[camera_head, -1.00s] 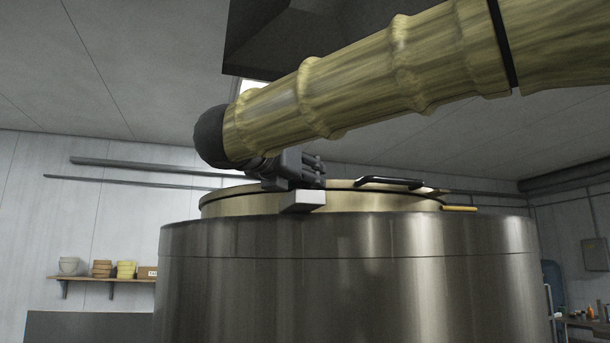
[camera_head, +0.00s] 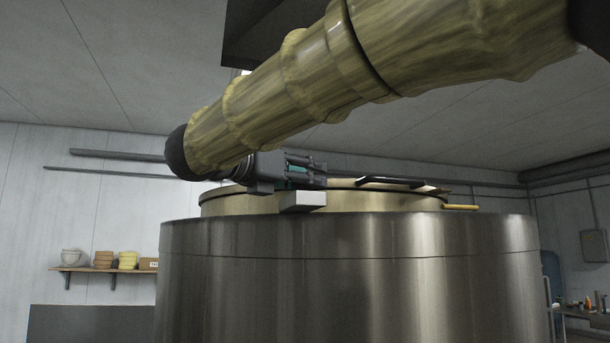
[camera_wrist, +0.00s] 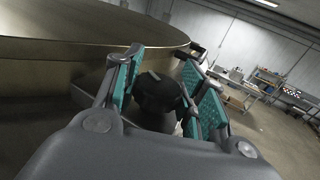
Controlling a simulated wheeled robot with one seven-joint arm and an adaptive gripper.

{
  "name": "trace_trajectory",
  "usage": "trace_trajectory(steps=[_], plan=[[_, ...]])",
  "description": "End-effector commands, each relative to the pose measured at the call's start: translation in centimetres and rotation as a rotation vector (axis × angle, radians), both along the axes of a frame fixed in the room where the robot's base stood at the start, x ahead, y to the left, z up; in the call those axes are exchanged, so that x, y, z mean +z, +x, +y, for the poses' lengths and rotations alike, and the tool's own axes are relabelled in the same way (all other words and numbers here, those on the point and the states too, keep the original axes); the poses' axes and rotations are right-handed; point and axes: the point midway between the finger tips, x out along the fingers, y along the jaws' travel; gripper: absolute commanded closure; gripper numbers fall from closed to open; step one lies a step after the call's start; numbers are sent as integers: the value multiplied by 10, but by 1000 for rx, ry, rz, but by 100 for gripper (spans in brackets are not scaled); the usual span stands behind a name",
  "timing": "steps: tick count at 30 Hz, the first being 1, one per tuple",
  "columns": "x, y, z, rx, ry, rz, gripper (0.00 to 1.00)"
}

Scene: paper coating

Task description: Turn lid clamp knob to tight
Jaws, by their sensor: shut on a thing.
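The lid clamp knob is a black, faceted knob with a pale mark on top (camera_wrist: 158,90), seen between my fingers in the wrist view. My gripper (camera_wrist: 160,85) is shut on it, with teal pads on both sides. In the head view my gripper (camera_head: 310,173) is at the lid's near edge, just above a pale clamp block (camera_head: 302,202). The knob is hidden there behind my fingers. The brass-coloured lid (camera_head: 390,199) sits on a large steel vessel (camera_head: 350,275). I cannot tell how tight the knob is.
A black handle (camera_head: 391,182) stands on the lid, and a yellow lever (camera_head: 459,207) sticks out at its right. A dark hood hangs above. A wall shelf (camera_head: 105,269) with bowls is at the left. Open floor (camera_wrist: 270,140) shows right of the vessel in the wrist view.

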Motion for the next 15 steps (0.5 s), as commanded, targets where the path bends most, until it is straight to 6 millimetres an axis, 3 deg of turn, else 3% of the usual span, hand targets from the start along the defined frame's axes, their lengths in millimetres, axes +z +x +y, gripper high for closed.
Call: trace_trajectory(steps=[5, 6, 9, 15], plan=[[2, 0, -1, 0, 1, -2, 83], [2, 0, -1, 0, 1, -2, 55], [1, 0, -1, 0, 1, -2, 37], [1, 0, 0, 1, 1, -1, 37]])
